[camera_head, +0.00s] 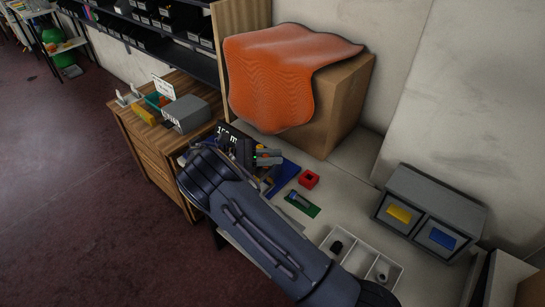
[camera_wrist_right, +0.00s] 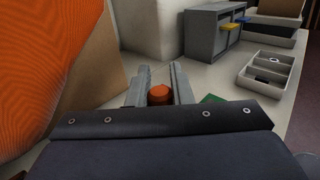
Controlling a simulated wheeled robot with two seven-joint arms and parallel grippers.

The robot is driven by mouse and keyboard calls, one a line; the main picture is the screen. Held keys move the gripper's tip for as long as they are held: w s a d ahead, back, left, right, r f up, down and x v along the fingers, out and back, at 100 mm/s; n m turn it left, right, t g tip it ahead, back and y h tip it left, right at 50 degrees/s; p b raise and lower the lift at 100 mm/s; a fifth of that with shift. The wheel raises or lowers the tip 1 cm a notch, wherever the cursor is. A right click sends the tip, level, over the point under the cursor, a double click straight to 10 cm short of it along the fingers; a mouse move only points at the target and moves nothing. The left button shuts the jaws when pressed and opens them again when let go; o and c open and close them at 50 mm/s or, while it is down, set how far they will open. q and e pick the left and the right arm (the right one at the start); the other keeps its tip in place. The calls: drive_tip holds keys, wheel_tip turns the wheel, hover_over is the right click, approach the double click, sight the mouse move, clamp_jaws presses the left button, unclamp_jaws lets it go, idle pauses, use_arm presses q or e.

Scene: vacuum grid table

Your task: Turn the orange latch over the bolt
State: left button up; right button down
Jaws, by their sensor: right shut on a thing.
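My right gripper (camera_head: 270,157) reaches over the blue mat (camera_head: 284,175) at the table's left end, in front of the cardboard box. In the right wrist view, its two grey fingers (camera_wrist_right: 161,82) are on either side of an orange piece (camera_wrist_right: 160,92), which looks like the latch. The gripper is shut on it. In the head view my own arm and gripper hide most of the latch, and I cannot make out the bolt or the latch's angle to it. My left gripper is not in view.
An orange cloth (camera_head: 275,75) drapes over a cardboard box (camera_head: 343,100) close behind the gripper. A red block (camera_head: 309,179) and green board (camera_head: 307,208) lie to the right. Beyond are a white divided tray (camera_head: 340,262) and grey drawers (camera_head: 432,187).

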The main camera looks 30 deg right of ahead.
drive_tip(key=c, duration=1.3)
unclamp_jaws()
drive_tip(key=v, duration=0.7)
drive_tip(key=shift+a+b, duration=0.4)
drive_tip(key=shift+b, duration=0.05)
drive_tip(key=shift+w, duration=0.15)
drive_tip(key=shift+c, duration=0.3)
